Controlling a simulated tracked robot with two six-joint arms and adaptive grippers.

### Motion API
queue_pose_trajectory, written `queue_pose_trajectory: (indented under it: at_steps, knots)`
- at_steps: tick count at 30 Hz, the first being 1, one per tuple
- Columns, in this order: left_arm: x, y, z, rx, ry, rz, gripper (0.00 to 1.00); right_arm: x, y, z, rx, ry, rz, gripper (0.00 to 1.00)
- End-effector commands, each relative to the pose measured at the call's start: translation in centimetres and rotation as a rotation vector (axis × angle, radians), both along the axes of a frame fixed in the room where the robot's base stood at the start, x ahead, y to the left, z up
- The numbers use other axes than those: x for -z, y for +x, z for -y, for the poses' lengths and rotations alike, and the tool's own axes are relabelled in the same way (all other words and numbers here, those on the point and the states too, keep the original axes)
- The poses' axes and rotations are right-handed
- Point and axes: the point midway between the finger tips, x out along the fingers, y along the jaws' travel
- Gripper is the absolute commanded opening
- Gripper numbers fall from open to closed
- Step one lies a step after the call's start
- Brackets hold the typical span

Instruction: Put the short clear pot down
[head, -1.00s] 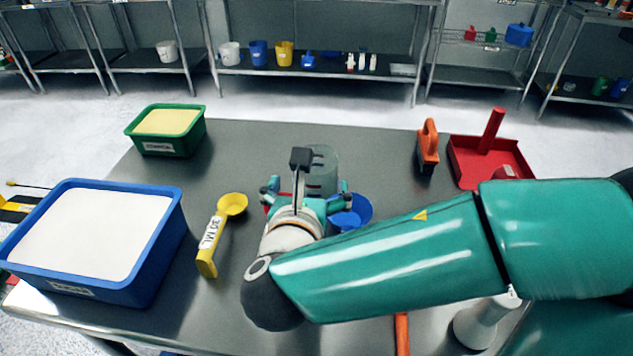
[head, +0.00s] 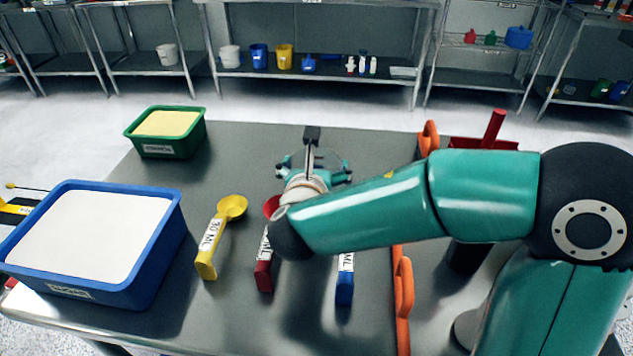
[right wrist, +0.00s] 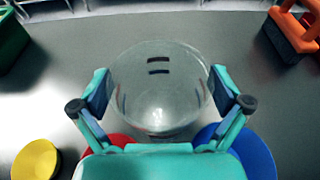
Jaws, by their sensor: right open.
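The short clear pot (right wrist: 160,105) is between my right gripper's two fingers in the right wrist view, with dark marks on its far wall. In the head view its rim (head: 327,157) shows faintly behind the gripper, and most of it is hidden. My right gripper (right wrist: 160,88) is open around the pot, one finger on each side. I cannot tell whether a finger touches it. In the head view, the gripper (head: 315,168) is over the middle of the table. I cannot tell for sure whether the pot's base rests on the table. My left gripper is not in view.
Yellow (head: 212,240), red (head: 264,272) and blue (head: 345,285) scoops lie nearer me. A blue tub of white powder (head: 150,260) and a green tub (head: 170,152) stand left. Orange-handled tools (head: 403,300) and a red dustpan (head: 497,125) are right.

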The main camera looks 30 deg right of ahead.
Motion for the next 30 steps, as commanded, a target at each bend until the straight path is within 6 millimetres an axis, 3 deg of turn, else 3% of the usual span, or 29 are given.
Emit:
queue_pose_trajectory:
  at_steps: [4,13,22,30]
  knots:
    - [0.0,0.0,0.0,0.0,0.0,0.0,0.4,0.0,0.0,0.0,0.0,0.0,0.0,0.98]
    - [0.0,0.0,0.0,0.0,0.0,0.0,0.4,0.0,0.0,0.0,0.0,0.0,0.0,0.51]
    - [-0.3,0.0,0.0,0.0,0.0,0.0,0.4,-1.0,0.0,0.0,0.001,0.001,0.002,0.51]
    - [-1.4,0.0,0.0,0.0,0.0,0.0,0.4,-5.8,-0.1,0.0,0.001,0.002,0.005,0.51]
